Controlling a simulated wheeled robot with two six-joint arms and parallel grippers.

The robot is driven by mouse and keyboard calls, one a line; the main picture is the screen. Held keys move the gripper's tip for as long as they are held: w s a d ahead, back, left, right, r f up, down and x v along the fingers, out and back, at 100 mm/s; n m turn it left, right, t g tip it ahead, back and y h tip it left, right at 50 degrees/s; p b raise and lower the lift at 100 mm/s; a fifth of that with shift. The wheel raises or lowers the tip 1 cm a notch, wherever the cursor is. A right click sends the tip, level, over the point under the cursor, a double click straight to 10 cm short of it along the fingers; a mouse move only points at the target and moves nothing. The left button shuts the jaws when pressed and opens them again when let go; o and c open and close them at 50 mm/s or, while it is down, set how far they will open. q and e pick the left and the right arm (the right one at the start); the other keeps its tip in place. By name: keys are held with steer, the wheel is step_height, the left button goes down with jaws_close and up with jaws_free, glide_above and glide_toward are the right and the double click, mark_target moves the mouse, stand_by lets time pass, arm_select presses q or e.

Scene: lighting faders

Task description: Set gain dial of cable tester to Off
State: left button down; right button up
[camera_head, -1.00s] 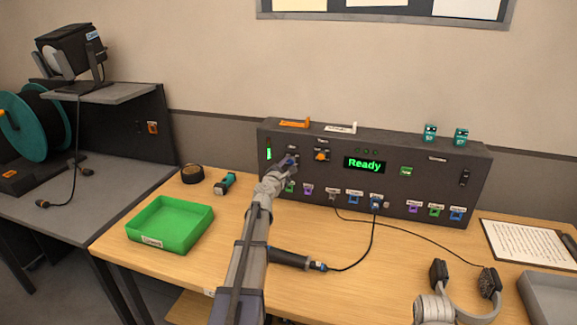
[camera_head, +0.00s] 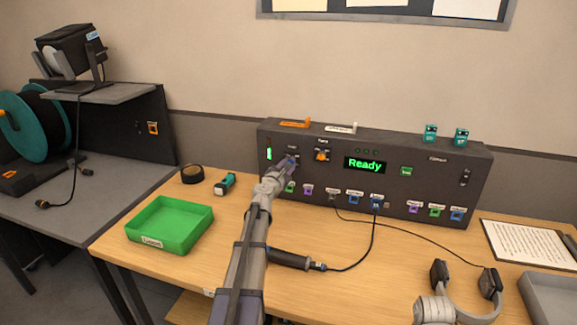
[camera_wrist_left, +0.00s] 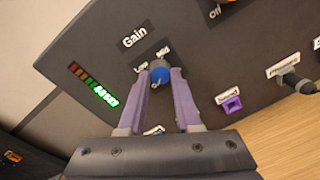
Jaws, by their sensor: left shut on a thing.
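The cable tester (camera_head: 430,181) is a dark box at the back of the wooden table, with a green "Ready" screen (camera_head: 364,165). Its gain dial (camera_wrist_left: 159,73) is a grey knob with a blue part, under the "Gain" label (camera_wrist_left: 134,37) in the left wrist view. "Low" and "Mid" marks show above the dial; any Off mark is not legible. My left gripper (camera_wrist_left: 160,80) is shut on the dial, one finger on each side. In the head view the gripper (camera_head: 288,164) reaches the tester's left part and mostly hides the dial.
An orange-knobbed dial (camera_head: 322,156) sits just right of the gain dial. Several coloured sockets line the tester's lower front, with a cable plugged in. A green tray (camera_head: 205,217), a tape roll (camera_head: 192,174) and headphones (camera_head: 489,283) lie on the table.

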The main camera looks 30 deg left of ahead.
arm_select(q)
steer(key=c, duration=0.6)
jaws_free()
steer(key=s+d, duration=0.1)
steer(key=s, duration=0.6)
steer(key=shift+s+d+r, duration=0.15)
steer(key=shift+s+d, duration=0.05)
steer(key=shift+s, duration=0.15)
